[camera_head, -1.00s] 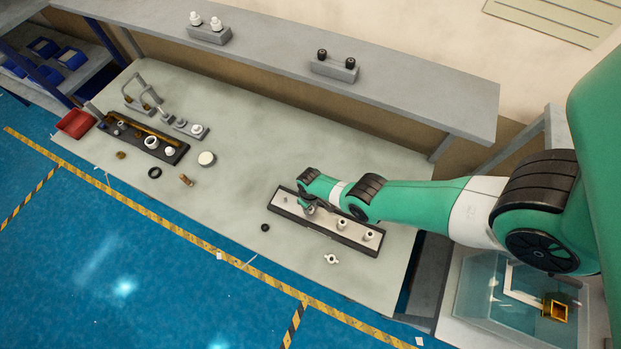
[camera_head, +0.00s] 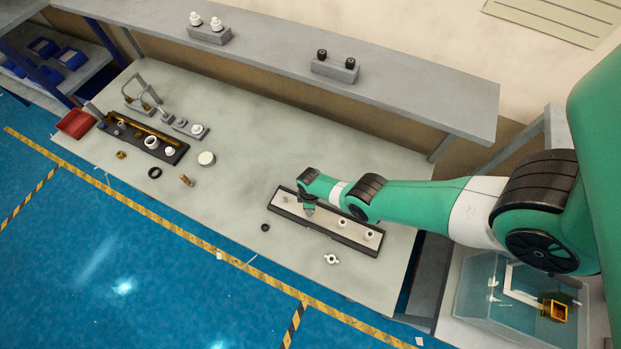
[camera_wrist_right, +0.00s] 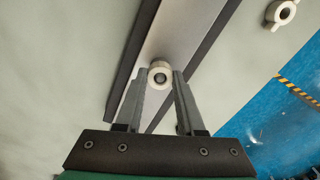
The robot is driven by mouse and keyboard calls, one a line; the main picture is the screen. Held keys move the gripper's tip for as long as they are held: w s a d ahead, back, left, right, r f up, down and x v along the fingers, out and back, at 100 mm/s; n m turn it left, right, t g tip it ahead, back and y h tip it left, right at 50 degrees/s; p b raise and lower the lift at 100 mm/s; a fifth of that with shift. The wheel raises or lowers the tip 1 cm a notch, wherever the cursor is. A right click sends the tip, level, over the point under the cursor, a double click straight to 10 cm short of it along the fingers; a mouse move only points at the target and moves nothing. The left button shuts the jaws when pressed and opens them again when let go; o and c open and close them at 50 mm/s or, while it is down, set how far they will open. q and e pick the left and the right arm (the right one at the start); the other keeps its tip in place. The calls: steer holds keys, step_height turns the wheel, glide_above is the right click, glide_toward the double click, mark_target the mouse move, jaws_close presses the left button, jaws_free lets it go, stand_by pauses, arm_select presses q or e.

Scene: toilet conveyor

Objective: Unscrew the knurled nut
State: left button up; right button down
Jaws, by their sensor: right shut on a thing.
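A white knurled nut (camera_wrist_right: 158,75) with a dark centre sits on the pale inlay of a black-edged tray (camera_wrist_right: 124,92) in the right wrist view. My right gripper (camera_wrist_right: 160,76) is shut on it, with one finger on each side. In the head view the right gripper (camera_head: 309,210) points down over the left half of the same tray (camera_head: 356,246). The nut cannot be made out there. My left gripper is not in view.
Two white pieces (camera_head: 341,223) (camera_head: 368,235) stand on the tray's right half. A white lobed part (camera_head: 331,259) and a black ring (camera_head: 265,227) lie on the table near its front edge. A second tray (camera_head: 181,157) is at left. The table's middle is clear.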

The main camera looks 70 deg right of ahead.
steer(key=n, duration=0.3)
steer(key=shift+n, duration=1)
steer(key=n, duration=0.2)
steer(key=shift+n, duration=1.6)
